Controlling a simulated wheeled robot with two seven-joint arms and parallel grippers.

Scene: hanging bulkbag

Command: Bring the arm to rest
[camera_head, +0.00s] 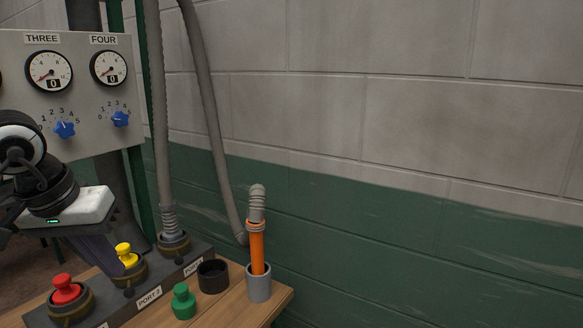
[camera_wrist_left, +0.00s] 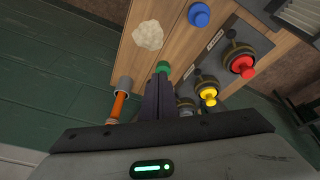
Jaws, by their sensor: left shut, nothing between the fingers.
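My left arm comes in from the left in the head view. Its gripper (camera_head: 112,266) points down over the bench, beside the yellow plug (camera_head: 126,255). In the left wrist view the gripper's dark fingers (camera_wrist_left: 161,84) are together, shut and empty. The green plug (camera_wrist_left: 163,69) shows just beyond the fingertips there; whether they touch it cannot be told from that view. In the head view the green plug (camera_head: 184,301) stands on the wood, apart from the gripper. My right gripper is in neither view.
A gauge panel (camera_head: 90,105) with blue knobs stands behind my left arm. The port block (camera_head: 150,292) carries a red plug (camera_head: 66,290) and a grey hose (camera_head: 165,180). An orange-handled hose end (camera_head: 257,248) stands in a grey cup (camera_head: 259,284). The right side is open before the wall.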

